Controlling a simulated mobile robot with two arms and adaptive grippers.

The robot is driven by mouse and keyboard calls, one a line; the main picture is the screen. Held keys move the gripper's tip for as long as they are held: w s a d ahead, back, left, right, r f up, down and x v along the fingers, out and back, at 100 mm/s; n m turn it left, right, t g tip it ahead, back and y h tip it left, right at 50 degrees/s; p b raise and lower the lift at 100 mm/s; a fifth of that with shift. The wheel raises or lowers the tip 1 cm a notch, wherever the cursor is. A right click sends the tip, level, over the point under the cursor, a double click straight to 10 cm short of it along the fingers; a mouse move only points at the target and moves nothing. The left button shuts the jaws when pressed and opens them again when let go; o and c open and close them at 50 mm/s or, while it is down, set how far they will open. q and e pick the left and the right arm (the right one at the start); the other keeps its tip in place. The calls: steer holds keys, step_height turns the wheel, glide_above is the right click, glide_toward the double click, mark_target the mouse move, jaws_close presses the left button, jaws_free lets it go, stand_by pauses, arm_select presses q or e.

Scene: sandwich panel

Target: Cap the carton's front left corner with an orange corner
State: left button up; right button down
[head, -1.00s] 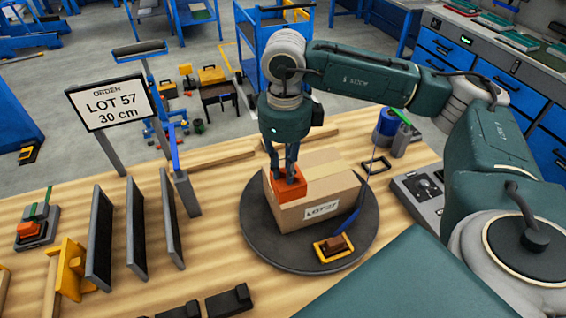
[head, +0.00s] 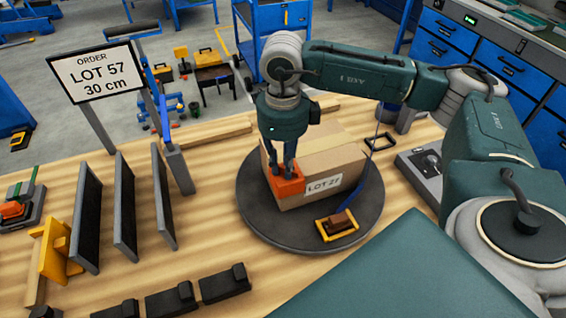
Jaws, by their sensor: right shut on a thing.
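A brown cardboard carton (head: 322,157) with a white lot label (head: 323,185) stands on a dark round turntable (head: 262,222). My right gripper (head: 284,167) reaches down from above over the carton's front left. It is shut on an orange corner (head: 287,185), which sits at the carton's front left top corner and hides it. I cannot tell whether the orange corner is fully seated there. My left gripper is not in view.
A yellow-framed tool (head: 337,226) lies on the turntable's front right. Several dark upright panels (head: 125,207) and a sign (head: 105,71) reading LOT 57, 30 cm stand at left. Black blocks (head: 172,299) line the front edge. A grey device (head: 425,170) is at right.

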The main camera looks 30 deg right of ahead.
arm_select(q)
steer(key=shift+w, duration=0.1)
arm_select(e)
steer(key=c, duration=1.6)
jaws_free()
steer(key=shift+o, duration=0.2)
steer(key=shift+r, duration=0.2)
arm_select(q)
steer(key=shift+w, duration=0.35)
arm_select(e)
step_height(320, 180, up, 12)
steer(key=shift+f, duration=0.15)
